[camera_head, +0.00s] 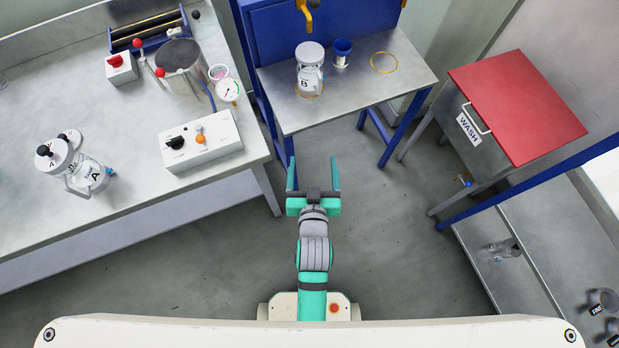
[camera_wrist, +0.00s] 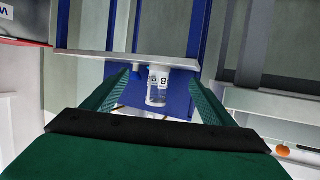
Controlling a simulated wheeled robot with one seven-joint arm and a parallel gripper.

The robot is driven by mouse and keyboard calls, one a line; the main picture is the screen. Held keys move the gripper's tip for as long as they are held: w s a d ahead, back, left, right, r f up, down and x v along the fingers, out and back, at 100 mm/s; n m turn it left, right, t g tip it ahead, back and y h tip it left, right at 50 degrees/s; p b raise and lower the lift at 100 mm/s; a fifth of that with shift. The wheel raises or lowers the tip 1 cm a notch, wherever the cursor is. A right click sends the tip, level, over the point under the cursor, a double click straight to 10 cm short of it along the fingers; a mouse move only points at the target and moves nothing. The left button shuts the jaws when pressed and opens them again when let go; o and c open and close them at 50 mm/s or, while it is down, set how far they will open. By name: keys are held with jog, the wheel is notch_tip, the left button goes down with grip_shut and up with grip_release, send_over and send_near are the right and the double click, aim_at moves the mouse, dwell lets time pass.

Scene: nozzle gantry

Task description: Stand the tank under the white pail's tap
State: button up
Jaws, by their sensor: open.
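No pail that is plainly white shows, and I cannot tell which vessel is the tank. A clear jar marked B (camera_head: 310,78) with a grey-white lid stands on the small steel table (camera_head: 345,103); it also shows upside down in the wrist view (camera_wrist: 158,88). A similar jar marked A (camera_head: 85,174) is on the left bench. Another clear vessel (camera_head: 500,250) is on the low right shelf. My gripper (camera_head: 313,174) is open and empty, over the floor in front of the small table.
Dark-ended vessels (camera_head: 602,300) are at lower right. The middle floor is clear.

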jog(key=s+r, duration=0.2)
jog(key=s, duration=0.9)
jog(key=s+r+t, duration=0.1)
jog(key=s+r, duration=0.1)
jog(key=s, duration=0.9)
jog(key=shift+s+a+r, duration=0.3)
jog(key=shift+s+a, duration=0.05)
jog(key=shift+a, duration=0.1)
jog(key=shift+s, duration=0.1)
